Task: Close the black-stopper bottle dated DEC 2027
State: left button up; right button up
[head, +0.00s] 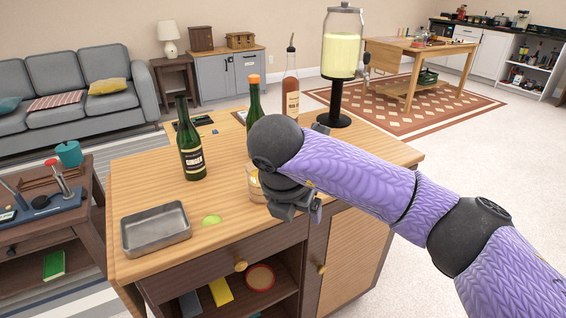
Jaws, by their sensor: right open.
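A dark green bottle (191,158) with a dark top and a black label stands upright on the wooden bar counter (140,183). A second green bottle (254,103) with an orange top stands behind it to the right. A reddish-brown bottle (291,97) with a thin spout on top stands further right. The dates on the labels are too small to read, and I cannot tell whether the dark top is a stopper. My right gripper (296,210) is open near the counter's front edge, to the right of the dark-topped bottle and apart from it. My left gripper is not in view.
A glass (254,184) stands partly hidden behind my right gripper. A metal tray (157,244) and a green lime piece (211,220) lie at the front left. A drink dispenser (342,57) stands at the back right. The counter's left part is mostly clear.

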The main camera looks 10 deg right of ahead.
aim_at(189, 140)
jog(key=i, duration=1)
